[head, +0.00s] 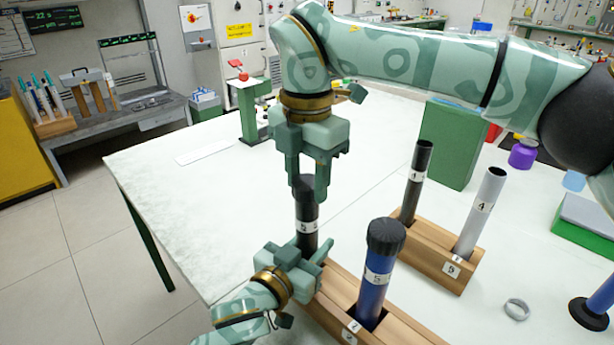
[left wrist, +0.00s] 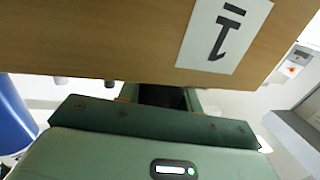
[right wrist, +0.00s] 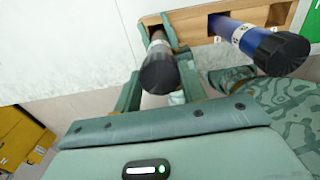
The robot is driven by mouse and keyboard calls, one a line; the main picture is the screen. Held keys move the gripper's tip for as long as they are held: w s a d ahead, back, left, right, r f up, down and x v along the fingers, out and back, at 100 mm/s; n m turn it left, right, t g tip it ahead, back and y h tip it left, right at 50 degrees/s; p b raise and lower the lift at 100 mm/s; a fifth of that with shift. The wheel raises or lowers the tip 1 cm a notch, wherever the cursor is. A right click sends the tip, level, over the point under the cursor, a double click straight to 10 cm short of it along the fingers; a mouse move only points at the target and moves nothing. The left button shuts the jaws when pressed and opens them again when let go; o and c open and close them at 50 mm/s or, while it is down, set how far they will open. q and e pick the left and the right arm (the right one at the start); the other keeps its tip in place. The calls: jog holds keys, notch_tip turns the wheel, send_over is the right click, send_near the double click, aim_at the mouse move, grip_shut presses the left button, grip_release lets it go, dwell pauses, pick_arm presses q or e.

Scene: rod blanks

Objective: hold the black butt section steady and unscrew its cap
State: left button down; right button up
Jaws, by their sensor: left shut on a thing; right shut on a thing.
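The black butt section (head: 307,217) stands upright in the near wooden rack (head: 338,288), with a white number label on its side. Its dark cap (head: 304,182) is on top; the cap's round end also shows in the right wrist view (right wrist: 166,74). My right gripper (head: 308,188) points down from above, shut on the cap with a finger on each side. My left gripper (head: 306,262) is low beside the rack, shut on the tube below its label. In the left wrist view a dark strip of the tube (left wrist: 162,96) shows between the jaws; the rack hides the rest.
A blue section (head: 374,280) with a black cap stands close by in the same rack. Another rack (head: 436,258) holds a black tube (head: 417,180) and a grey tube (head: 480,212). A grey ring (head: 517,309) lies at right.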

jog(key=n, duration=0.6)
jog(key=shift+w+n, duration=0.1)
jog(key=shift+n, duration=0.2)
jog(key=n, duration=0.9)
jog(key=shift+r, duration=0.1)
jog(key=n, duration=0.3)
jog(key=shift+n, duration=0.3)
jog(key=n, duration=1.6)
jog(key=shift+r, duration=0.2)
